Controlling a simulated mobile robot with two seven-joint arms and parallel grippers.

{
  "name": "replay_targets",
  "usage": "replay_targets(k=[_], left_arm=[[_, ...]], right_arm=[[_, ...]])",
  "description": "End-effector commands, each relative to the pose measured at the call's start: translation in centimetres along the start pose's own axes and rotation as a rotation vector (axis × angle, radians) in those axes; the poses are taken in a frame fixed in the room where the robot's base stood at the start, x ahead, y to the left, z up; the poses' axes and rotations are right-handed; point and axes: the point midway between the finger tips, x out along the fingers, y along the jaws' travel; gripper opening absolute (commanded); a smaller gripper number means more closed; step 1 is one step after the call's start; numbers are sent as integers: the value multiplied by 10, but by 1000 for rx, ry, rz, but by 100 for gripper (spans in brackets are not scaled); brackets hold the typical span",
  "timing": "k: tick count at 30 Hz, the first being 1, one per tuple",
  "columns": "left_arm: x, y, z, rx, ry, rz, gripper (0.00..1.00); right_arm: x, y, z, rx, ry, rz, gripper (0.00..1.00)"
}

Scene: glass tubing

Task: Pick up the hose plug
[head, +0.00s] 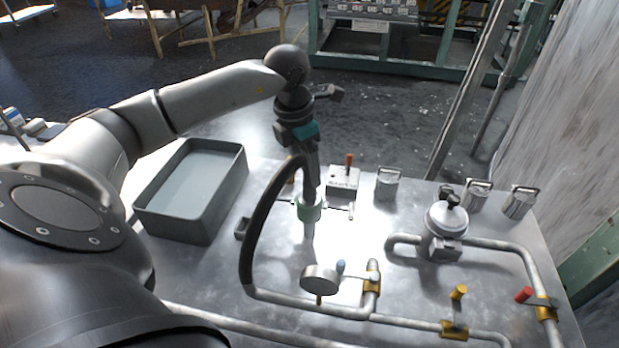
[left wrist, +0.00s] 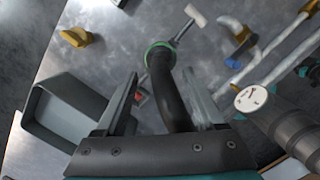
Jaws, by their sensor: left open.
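The hose plug is the green-collared end of a black hose; its collar (head: 309,211) sits near the middle of the metal table in the head view. The dark hose (head: 257,220) arches from the pipework up to my left gripper and down to the collar. My left gripper (head: 311,188) points down just above the collar, its jaws apart. In the left wrist view, the hose (left wrist: 170,95) runs between the two open fingers, with gaps on both sides. The green collar (left wrist: 158,50) shows beyond the fingertips. My right gripper is not in view.
A grey open bin (head: 190,233) stands left of the hose. A round gauge (head: 319,279) and pipes lie in front. A valve body (head: 446,222) and several metal canisters stand to the right. A box with an orange-red lever (head: 343,178) is behind the collar.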

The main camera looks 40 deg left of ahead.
Motion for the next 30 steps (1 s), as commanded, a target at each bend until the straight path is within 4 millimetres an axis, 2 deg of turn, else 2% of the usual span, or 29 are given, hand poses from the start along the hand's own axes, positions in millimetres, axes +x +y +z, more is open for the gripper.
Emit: replay_targets(k=[12,23,24,30], left_arm=[[42,-1,2,0,2,-2,71],[47,-1,2,0,1,-1,71],[47,-1,2,0,1,-1,70],[47,-1,2,0,1,-1,48]], right_arm=[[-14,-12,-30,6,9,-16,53],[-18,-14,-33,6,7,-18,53],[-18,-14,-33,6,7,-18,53],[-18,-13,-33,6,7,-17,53]])
